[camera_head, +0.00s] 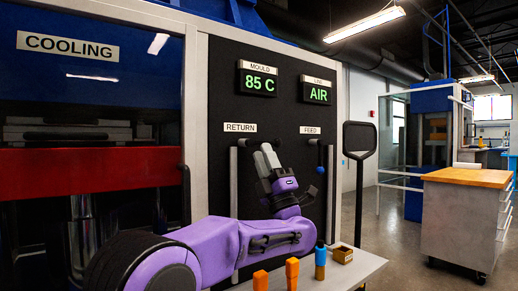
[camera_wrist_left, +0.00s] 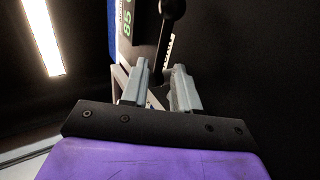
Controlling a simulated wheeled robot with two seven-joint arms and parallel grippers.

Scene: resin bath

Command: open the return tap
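The return tap's black handle (camera_head: 243,142) shows at the top of the pale upright pipe (camera_head: 233,185) under the RETURN label (camera_head: 240,127). My left gripper (camera_head: 265,157) is raised just right of this handle, its grey fingers pointing up. In the left wrist view the two fingers (camera_wrist_left: 160,85) stand apart. A black bar with a round end (camera_wrist_left: 172,8) runs down in line with the gap between them. I cannot tell whether it lies between the fingers or beyond them, and no contact is clear. My right gripper is not in view.
The feed pipe (camera_head: 329,195), with a blue ball (camera_head: 320,170) nearby, stands right of my arm. The red-and-blue press (camera_head: 90,172) is at left.

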